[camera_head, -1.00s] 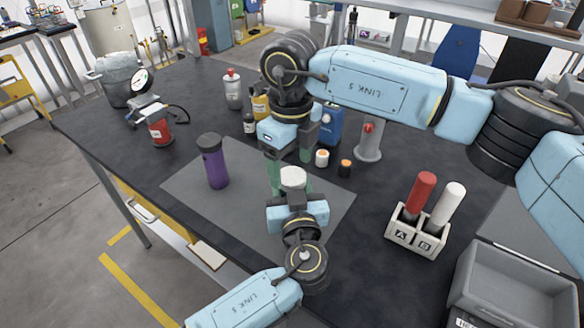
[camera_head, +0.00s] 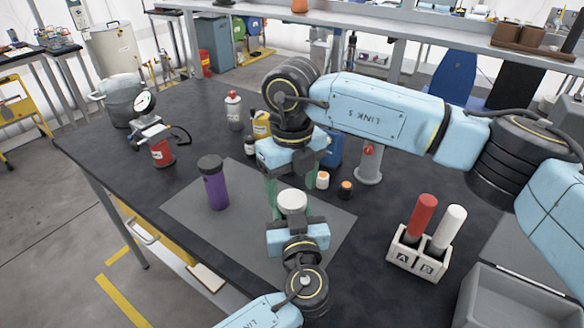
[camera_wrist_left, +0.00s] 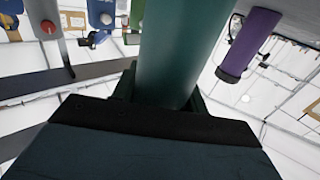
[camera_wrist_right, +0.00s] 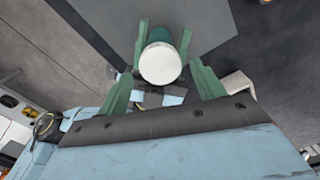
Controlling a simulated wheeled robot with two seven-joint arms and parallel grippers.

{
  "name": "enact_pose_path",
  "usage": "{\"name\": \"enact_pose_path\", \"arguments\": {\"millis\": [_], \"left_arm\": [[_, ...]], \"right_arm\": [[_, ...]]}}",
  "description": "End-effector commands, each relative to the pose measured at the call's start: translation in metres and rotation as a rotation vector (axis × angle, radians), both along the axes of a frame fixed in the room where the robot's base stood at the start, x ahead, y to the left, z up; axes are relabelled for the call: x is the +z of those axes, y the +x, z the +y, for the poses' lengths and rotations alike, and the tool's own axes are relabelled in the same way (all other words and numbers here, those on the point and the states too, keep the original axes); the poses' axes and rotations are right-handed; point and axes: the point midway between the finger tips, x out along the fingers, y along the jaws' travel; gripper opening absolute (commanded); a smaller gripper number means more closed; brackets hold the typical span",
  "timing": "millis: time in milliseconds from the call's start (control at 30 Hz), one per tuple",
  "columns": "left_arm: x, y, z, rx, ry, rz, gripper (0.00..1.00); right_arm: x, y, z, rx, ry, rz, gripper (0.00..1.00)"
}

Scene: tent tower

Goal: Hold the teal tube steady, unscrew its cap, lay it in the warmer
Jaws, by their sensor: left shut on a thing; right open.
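The teal tube (camera_wrist_left: 174,50) stands between the fingers of my left gripper (camera_wrist_left: 160,97), which is shut on it. Its white cap (camera_head: 292,202) is on its top end and faces up in the head view. My right gripper (camera_wrist_right: 168,80) is above, pointing down, with its green fingers apart on either side of the cap (camera_wrist_right: 160,63). I see gaps between the fingers and the cap. Much of the tube is hidden by the cap and my left gripper in the head view. A grey open-topped box (camera_head: 515,308) at the lower right may be the warmer; I cannot tell.
A purple bottle (camera_head: 216,188) stands on the grey mat (camera_head: 185,210). A holder marked A and B (camera_head: 416,262) carries a red and a white cylinder. Small jars, bottles and a grey stand (camera_head: 369,166) sit behind my right gripper. A gauge device (camera_head: 150,130) is at the left.

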Motion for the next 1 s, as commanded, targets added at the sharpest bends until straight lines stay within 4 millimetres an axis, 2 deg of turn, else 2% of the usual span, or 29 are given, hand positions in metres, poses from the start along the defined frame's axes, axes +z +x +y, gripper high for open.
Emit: {"name": "enact_pose_path", "arguments": {"millis": [100, 200, 533, 867, 1000], "left_arm": [[0.000, 0.000, 0.000, 0.000, 0.000, 0.000, 0.00], [0.000, 0.000, 0.000, 0.000, 0.000, 0.000, 0.00], [0.000, 0.000, 0.000, 0.000, 0.000, 0.000, 0.00], [0.000, 0.000, 0.000, 0.000, 0.000, 0.000, 0.00], [0.000, 0.000, 0.000, 0.000, 0.000, 0.000, 0.00]], "right_arm": [[-0.014, 0.000, 0.000, 0.000, -0.001, 0.001, 0.67], [-0.021, 0.000, 0.000, 0.000, 0.000, 0.000, 0.67], [-0.024, 0.000, 0.000, 0.000, -0.001, -0.001, 0.66], [-0.023, 0.000, 0.000, 0.000, -0.001, -0.001, 0.23], [-0.023, 0.001, 0.000, 0.037, 0.000, -0.001, 0.22]]}}
